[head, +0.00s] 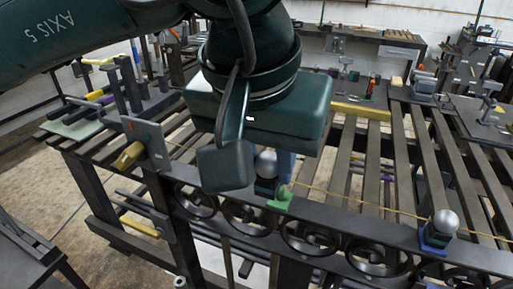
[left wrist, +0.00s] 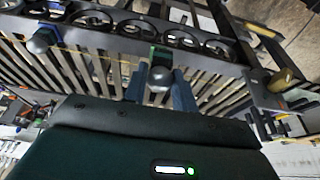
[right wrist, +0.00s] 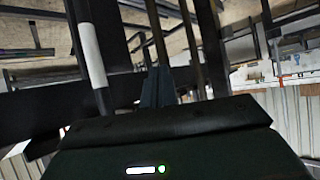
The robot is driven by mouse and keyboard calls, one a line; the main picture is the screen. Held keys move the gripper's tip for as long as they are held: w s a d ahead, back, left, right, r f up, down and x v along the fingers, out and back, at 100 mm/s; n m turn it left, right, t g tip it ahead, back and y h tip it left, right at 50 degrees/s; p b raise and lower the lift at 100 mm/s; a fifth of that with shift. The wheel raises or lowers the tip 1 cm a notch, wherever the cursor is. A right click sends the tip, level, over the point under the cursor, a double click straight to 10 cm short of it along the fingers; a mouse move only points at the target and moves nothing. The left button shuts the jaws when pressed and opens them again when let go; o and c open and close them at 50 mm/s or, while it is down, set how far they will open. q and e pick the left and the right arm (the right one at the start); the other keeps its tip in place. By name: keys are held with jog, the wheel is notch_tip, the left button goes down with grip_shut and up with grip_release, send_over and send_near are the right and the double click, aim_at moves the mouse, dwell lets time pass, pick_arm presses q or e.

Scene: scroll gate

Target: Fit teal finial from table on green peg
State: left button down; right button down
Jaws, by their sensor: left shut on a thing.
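The teal finial, a dark body with a grey ball on top (head: 266,163), stands upright at the green peg (head: 280,200) on the black scroll gate (head: 345,222). My left gripper (head: 277,165) is shut on the finial, and its palm hides part of it. In the left wrist view the ball (left wrist: 160,76) lies between my left fingers (left wrist: 160,92), with the green peg (left wrist: 159,54) just beyond. I cannot tell whether the finial is fully down on the peg. My right gripper (right wrist: 158,88) shows its fingers together and empty in the right wrist view.
Another ball-topped finial (head: 444,222) stands at a blue base (head: 433,242) on the gate's right. A thin yellow cord (head: 365,205) runs along the gate top. The slatted table (head: 385,160) lies behind. A grey plate with a yellow clamp (head: 146,145) stands at left.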

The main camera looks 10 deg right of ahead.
pick_arm(q)
jog(key=shift+w+d+f, duration=0.2)
jog(key=shift+w+d, duration=0.3)
jog(key=shift+w, duration=0.25)
jog(key=w+d+f, duration=0.2)
jog(key=w, duration=0.1)
jog(key=shift+w+d+f, duration=0.2)
jog(key=shift+w+f, duration=0.1)
jog(key=shift+f, duration=0.5)
pick_arm(e)
jog(key=shift+w+r, duration=0.1)
jog(key=shift+w, duration=0.15)
dwell(0.8)
pick_arm(q)
jog(key=shift+b, duration=0.3)
pick_arm(e)
jog(key=shift+r, duration=0.1)
pick_arm(q)
jog(key=shift+f, duration=0.25)
pick_arm(e)
jog(key=shift+s+f, duration=0.1)
jog(key=shift+f, duration=0.45)
pick_arm(q)
jog(key=shift+f+b, duration=0.55)
jog(key=shift+b, duration=0.15)
pick_arm(e)
jog(key=shift+f, duration=0.25)
